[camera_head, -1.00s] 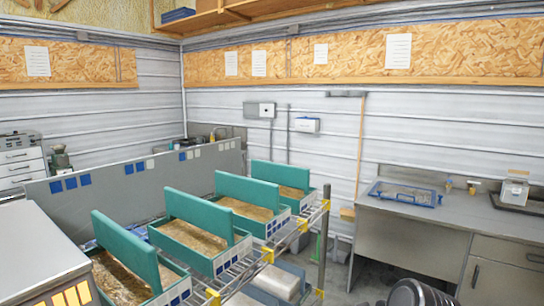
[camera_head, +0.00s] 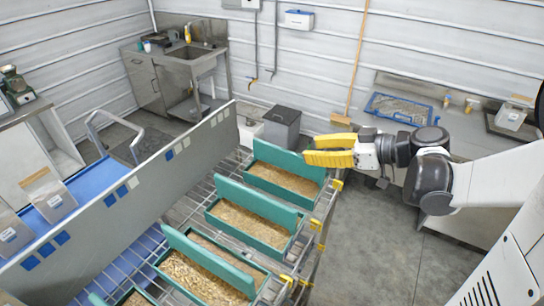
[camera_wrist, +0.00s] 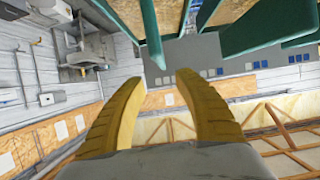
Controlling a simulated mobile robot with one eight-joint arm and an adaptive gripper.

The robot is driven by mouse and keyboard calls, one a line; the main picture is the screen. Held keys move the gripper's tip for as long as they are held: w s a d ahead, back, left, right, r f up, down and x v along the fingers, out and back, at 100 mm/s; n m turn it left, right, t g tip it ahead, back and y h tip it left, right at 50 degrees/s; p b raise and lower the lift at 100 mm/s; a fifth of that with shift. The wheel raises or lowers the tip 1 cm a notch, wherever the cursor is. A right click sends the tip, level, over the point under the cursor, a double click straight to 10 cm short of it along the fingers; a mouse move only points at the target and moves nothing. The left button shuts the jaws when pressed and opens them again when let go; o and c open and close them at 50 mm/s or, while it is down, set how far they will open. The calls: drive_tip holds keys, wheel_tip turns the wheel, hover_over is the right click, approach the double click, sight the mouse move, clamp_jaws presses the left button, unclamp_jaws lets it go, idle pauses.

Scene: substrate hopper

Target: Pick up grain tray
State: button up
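Several green trays filled with tan grain stand in a row on a wire rack. The farthest grain tray (camera_head: 284,180) is nearest my gripper, a middle one (camera_head: 247,224) comes closer, and a larger-looking one (camera_head: 200,275) is nearer still. Each has a tall green panel standing along it. My gripper (camera_head: 312,150) has yellow fingers and points left, just right of the farthest tray in the picture. In the wrist view my gripper (camera_wrist: 160,80) is open, its fingers apart with nothing between them. Green tray edges (camera_wrist: 225,18) show at the top there.
A grey divider panel (camera_head: 130,200) stands left of the trays. A grey bin (camera_head: 283,126) is behind the rack. A blue-framed tray (camera_head: 400,108) lies on the steel counter at the right. Grey floor is clear between rack and counter.

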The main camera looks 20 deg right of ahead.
sight(294, 152)
drive_tip(key=shift+w+a+f, duration=0.35)
drive_tip(key=shift+w+f, duration=0.15)
drive_tip(key=p+x, duration=0.1)
drive_tip(key=x, duration=0.6)
drive_tip(key=shift+s+a, duration=0.15)
drive_tip(key=shift+s, duration=0.15)
drive_tip(key=c, duration=0.4)
clamp_jaws()
